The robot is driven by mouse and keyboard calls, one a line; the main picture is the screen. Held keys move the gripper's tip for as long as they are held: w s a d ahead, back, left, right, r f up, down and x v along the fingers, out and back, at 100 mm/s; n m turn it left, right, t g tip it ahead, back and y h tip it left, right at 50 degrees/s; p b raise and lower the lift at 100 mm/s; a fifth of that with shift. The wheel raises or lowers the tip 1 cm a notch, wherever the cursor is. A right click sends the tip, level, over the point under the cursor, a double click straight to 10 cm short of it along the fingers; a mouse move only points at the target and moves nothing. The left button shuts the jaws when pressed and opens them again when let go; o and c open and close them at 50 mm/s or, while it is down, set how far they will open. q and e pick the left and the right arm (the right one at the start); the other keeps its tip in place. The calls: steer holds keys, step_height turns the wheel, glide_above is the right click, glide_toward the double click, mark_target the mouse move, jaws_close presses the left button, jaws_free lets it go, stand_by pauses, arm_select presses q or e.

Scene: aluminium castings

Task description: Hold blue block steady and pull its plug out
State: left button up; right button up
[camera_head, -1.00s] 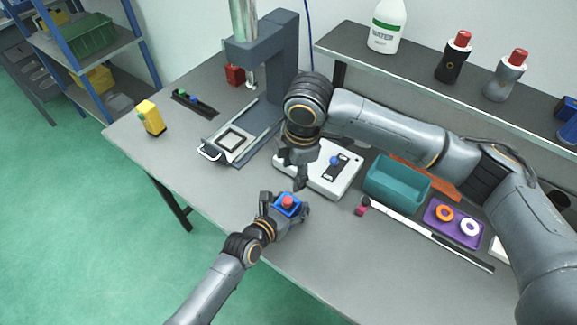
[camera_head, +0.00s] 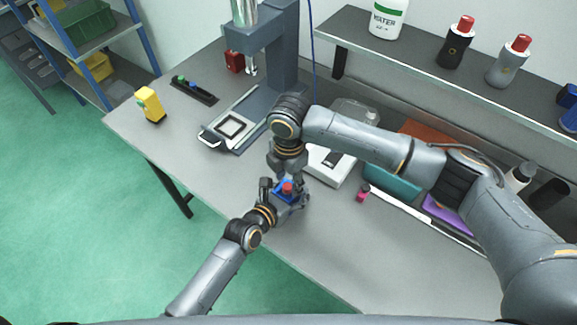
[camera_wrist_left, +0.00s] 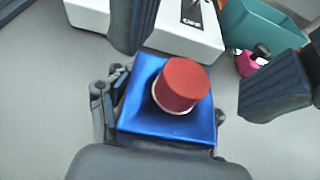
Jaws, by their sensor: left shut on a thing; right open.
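The blue block (camera_head: 280,193) is held upright near the table's front edge in my left gripper (camera_head: 284,199). In the left wrist view the block (camera_wrist_left: 140,118) is clear, with my left fingers shut at its sides. The red plug (camera_head: 287,187) sits in the block's top. It shows in the left wrist view as a round red cap (camera_wrist_left: 182,84) with a pale ring at its foot. My right gripper (camera_head: 287,174) is open just above the block. In the left wrist view its two dark fingers stand on either side of the plug, apart from it.
Behind my right gripper is a white device (camera_head: 330,168). A teal bin (camera_head: 393,182) and a small pink object (camera_head: 362,193) are to its right. A press (camera_head: 279,60) stands at the back. The table's front left is clear.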

steer(key=shift+f, duration=0.85)
steer(key=shift+c, duration=0.2)
jaws_close()
